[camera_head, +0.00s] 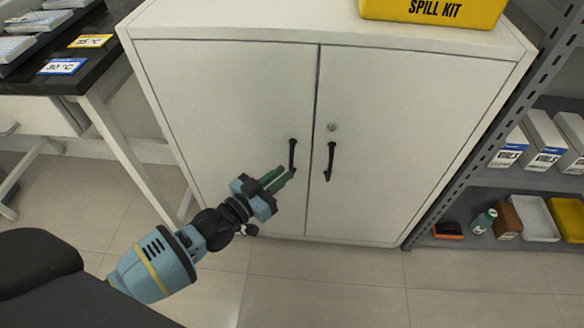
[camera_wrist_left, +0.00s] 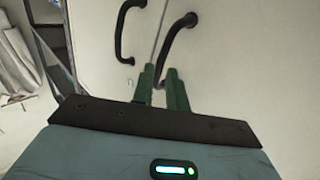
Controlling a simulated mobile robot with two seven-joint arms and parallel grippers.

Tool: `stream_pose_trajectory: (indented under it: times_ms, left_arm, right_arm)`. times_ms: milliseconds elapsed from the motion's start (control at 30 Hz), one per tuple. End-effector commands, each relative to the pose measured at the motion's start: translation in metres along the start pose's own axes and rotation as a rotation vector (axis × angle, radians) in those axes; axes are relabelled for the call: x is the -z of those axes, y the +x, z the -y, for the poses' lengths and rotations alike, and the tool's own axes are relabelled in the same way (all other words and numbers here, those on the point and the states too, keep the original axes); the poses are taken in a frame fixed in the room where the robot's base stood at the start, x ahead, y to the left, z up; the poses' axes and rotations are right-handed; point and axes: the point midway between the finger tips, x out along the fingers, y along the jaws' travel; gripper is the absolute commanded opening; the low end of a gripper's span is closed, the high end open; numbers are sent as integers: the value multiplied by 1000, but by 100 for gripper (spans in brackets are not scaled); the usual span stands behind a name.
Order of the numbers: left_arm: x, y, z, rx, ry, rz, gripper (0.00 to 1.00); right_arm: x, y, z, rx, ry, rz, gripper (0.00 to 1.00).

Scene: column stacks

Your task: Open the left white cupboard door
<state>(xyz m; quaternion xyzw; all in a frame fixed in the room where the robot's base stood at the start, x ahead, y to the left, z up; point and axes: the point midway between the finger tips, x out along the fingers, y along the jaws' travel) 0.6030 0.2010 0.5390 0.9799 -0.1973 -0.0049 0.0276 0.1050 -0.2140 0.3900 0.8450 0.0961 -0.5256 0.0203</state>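The white cupboard (camera_head: 225,100) has two doors, both shut. The left door (camera_head: 200,110) has a black upright bar handle (camera_head: 292,153) near the middle seam. The right door (camera_head: 400,120) has a matching handle (camera_head: 329,160) and a round lock above it. My left gripper (camera_head: 284,176) is at the lower end of the left door's handle, its green fingers a narrow gap apart. In the left wrist view the left door's handle (camera_wrist_left: 172,42) runs down between the fingertips (camera_wrist_left: 161,78), which look closed around it; the exact contact is partly hidden. My right gripper is out of view.
A yellow spill kit box (camera_head: 435,10) sits on the cupboard. A grey metal shelf (camera_head: 500,180) with boxes and a bottle stands close on the right. A dark-topped bench (camera_head: 45,82) stands on the left. The tiled floor (camera_head: 320,300) before the cupboard is clear.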

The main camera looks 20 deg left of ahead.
Motion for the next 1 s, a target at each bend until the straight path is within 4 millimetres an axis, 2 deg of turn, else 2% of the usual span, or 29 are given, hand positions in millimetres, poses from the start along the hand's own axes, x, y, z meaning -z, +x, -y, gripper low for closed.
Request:
stream_pose_trajectory:
  times_ms: [100, 333, 667, 800, 1000]
  left_arm:
    - [-2, 19, -1, -1, -2, 0, 15]
    - [-2, 40, 0, 0, -2, 1, 15]
    - [-1, 42, -1, -1, -1, 1, 15]
    - [-1, 42, -1, -1, -1, 1, 0]
    - [-1, 42, -1, -1, -2, 1, 0]
  right_arm:
    - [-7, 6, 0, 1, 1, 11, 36]
    - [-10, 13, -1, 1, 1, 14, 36]
    - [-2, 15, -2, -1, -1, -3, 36]
    - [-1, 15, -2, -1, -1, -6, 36]
    - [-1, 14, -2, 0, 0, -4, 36]
